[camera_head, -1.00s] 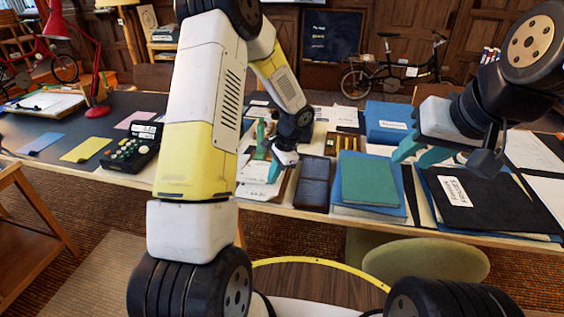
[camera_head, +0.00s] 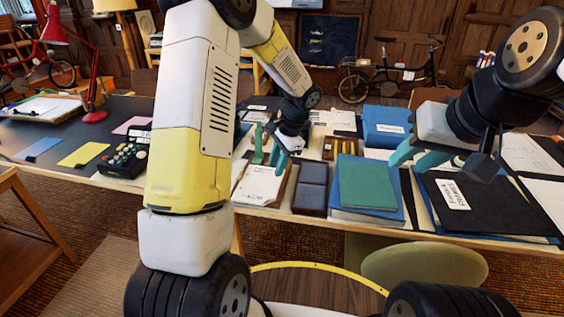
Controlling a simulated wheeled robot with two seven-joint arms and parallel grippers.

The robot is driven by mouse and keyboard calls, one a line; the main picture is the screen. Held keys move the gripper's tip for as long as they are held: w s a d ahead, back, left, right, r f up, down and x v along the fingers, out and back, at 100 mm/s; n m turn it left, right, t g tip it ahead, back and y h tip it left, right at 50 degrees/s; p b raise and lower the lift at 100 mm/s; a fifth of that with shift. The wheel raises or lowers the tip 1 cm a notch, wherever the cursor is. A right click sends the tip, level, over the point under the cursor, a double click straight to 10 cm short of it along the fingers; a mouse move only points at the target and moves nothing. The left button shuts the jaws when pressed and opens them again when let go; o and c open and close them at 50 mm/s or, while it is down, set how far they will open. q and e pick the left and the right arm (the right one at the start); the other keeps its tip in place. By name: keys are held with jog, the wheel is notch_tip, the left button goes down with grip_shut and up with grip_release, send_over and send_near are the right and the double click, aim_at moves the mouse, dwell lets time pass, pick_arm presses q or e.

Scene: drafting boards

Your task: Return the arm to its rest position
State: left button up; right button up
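My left arm (camera_head: 190,120) fills the left middle of the head view and reaches over the table. My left gripper (camera_head: 269,151) has teal fingers spread apart, with nothing seen between them. It is above the back part of a clipboard with white paper (camera_head: 260,184); the height of the gap is hard to judge. My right gripper (camera_head: 417,158) comes in from the right with its teal fingers apart and empty. It is over the area between the green folder (camera_head: 367,183) and the black folder (camera_head: 470,205).
A dark case (camera_head: 310,188) lies beside the clipboard. A blue box (camera_head: 386,126) stands behind the folders. A black desk device with buttons (camera_head: 125,160), a yellow sheet (camera_head: 83,154) and a red lamp (camera_head: 95,115) are at left. A green chair seat (camera_head: 425,264) is at the table's front edge.

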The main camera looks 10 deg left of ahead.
pick_arm(q)
jog(key=shift+d+r, duration=0.1)
jog(key=shift+r, duration=0.3)
